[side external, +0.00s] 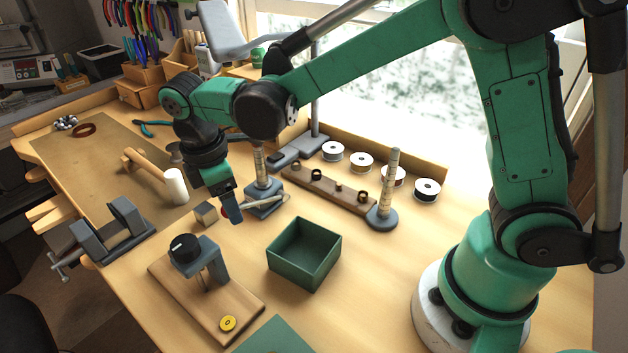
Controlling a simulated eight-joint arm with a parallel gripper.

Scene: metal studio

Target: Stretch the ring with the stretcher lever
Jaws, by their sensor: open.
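The ring stretcher appears to be the upright ribbed post (261,170) on a square blue-grey base (262,203), left of the ring rack. Several small dark rings stand on a wooden rack (345,195) to the right.
A tapered mandrel (386,195) on a round base stands right of the rack. A green bin (304,252) is in front. A small grey block (205,213), a mallet (163,182), a vise (110,231) and a board-mounted tool (205,265) lie left. Spools (361,162) stand behind.

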